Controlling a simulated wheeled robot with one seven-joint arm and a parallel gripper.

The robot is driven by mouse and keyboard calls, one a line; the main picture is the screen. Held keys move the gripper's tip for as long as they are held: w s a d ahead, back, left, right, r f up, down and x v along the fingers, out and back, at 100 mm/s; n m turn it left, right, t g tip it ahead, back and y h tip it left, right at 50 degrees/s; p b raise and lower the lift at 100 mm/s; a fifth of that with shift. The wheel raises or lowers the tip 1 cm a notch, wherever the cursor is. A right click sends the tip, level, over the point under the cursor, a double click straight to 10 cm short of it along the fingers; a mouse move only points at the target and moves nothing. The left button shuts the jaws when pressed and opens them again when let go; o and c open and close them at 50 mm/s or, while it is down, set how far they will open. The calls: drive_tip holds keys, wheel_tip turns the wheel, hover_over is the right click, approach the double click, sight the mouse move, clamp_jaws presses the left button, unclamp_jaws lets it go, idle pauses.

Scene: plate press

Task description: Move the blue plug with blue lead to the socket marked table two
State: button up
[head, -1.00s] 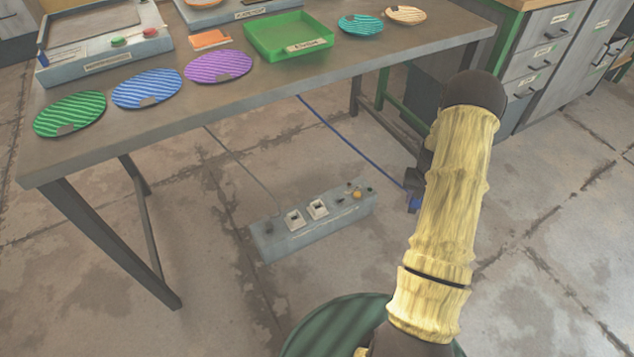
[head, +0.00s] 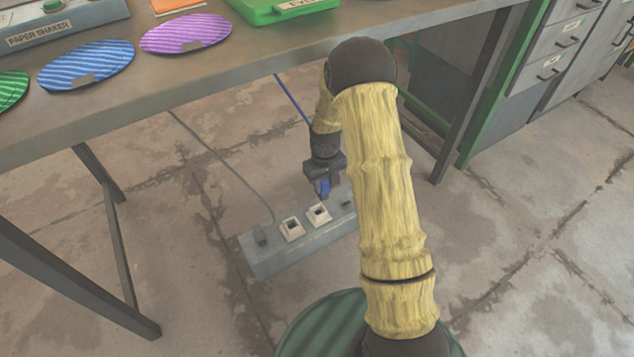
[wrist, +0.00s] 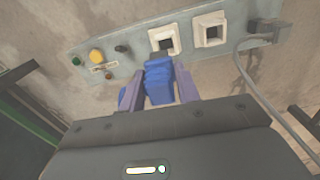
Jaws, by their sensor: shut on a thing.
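The blue plug (head: 322,187) is between the fingers of my gripper (head: 323,178), which is shut on it. The wrist view shows the plug (wrist: 158,82) between both fingers (wrist: 160,95), its dark tip close to one open white-framed socket (wrist: 163,41). In the head view the plug is just above the right-hand white socket (head: 318,212); whether they touch is unclear. A second empty white socket (head: 291,229) is to its left. Both sit on a grey socket box (head: 300,243) on the floor. I cannot read any socket marking. The blue lead (head: 292,99) runs up behind the table edge.
A grey plug (head: 260,236) with a grey lead (head: 228,166) sits at the box's left end. A yellow button (wrist: 96,56) and a green one (wrist: 76,62) are at its other end. The table (head: 190,80) overhangs behind, with legs on both sides.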

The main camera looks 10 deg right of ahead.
sight(319, 197)
drive_tip(key=shift+w+a+f, duration=0.25)
drive_tip(key=shift+w+a, duration=0.05)
drive_tip(key=shift+a, duration=0.4)
wheel_tip(319, 197, down, 6)
drive_tip(key=b, duration=0.5)
drive_tip(key=shift+r+b, duration=0.25)
drive_tip(key=shift+b, duration=0.15)
drive_tip(key=shift+p, duration=0.45)
drive_tip(key=shift+d, duration=0.2)
drive_tip(key=shift+s+a+r+p, duration=0.1)
drive_tip(key=shift+a+p, duration=0.2)
drive_tip(key=shift+p, duration=0.05)
drive_tip(key=shift+d+p, duration=0.15)
drive_tip(key=shift+p, duration=0.45)
idle(0.8)
